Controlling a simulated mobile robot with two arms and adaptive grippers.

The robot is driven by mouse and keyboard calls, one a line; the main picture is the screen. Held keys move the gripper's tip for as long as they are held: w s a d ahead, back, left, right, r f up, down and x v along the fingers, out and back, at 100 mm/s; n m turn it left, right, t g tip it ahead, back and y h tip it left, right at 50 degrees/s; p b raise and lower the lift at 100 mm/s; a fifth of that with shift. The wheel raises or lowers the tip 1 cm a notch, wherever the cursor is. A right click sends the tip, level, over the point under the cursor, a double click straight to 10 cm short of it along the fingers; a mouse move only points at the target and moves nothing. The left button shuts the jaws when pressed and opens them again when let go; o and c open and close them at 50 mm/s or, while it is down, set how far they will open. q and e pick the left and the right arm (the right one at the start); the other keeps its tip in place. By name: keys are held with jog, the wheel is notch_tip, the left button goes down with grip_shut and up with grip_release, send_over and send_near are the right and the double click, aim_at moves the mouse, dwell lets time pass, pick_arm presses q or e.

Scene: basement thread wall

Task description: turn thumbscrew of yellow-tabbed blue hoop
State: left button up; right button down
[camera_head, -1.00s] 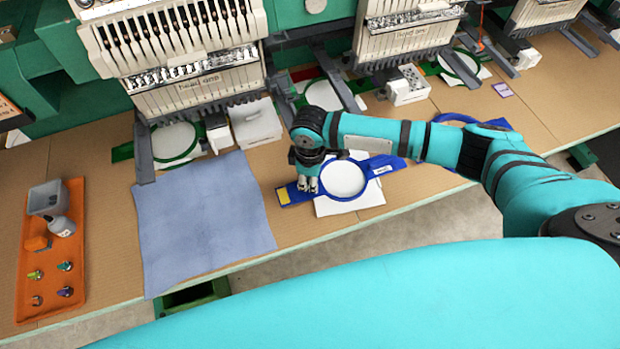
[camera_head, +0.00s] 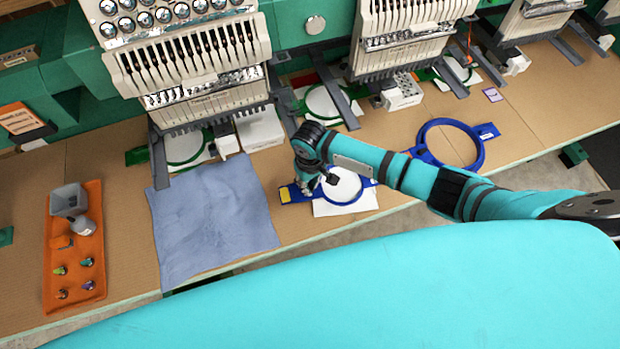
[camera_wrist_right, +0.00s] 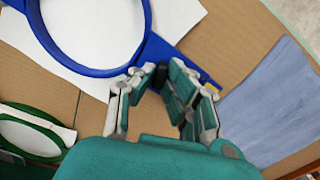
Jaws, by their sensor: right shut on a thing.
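The yellow-tabbed blue hoop (camera_head: 366,182) lies on white sheet on the table, its yellow tab (camera_head: 285,194) on the left. My right gripper (camera_head: 315,186) is down at the hoop's left side, between ring and tab. In the right wrist view the hoop's blue rim (camera_wrist_right: 152,48) passes just beyond the fingertips of my right gripper (camera_wrist_right: 160,78). The gripper is shut on a small dark piece at the rim, seemingly the thumbscrew (camera_wrist_right: 162,74); the fingers partly hide it. My left gripper is out of view.
A blue cloth (camera_head: 212,225) lies left of the hoop. A larger blue hoop (camera_head: 478,155) lies to the right. An orange tray (camera_head: 60,275) with small items is at far left. Embroidery machine heads (camera_head: 195,65) stand behind, with green hoops (camera_head: 185,148) below them.

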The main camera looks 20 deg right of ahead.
aim_at(310, 185)
jog(key=shift+m, duration=1.6)
jog(key=c, duration=1.4)
grip_release()
jog(key=shift+o, duration=0.2)
notch_tip(310, 185, up, 12)
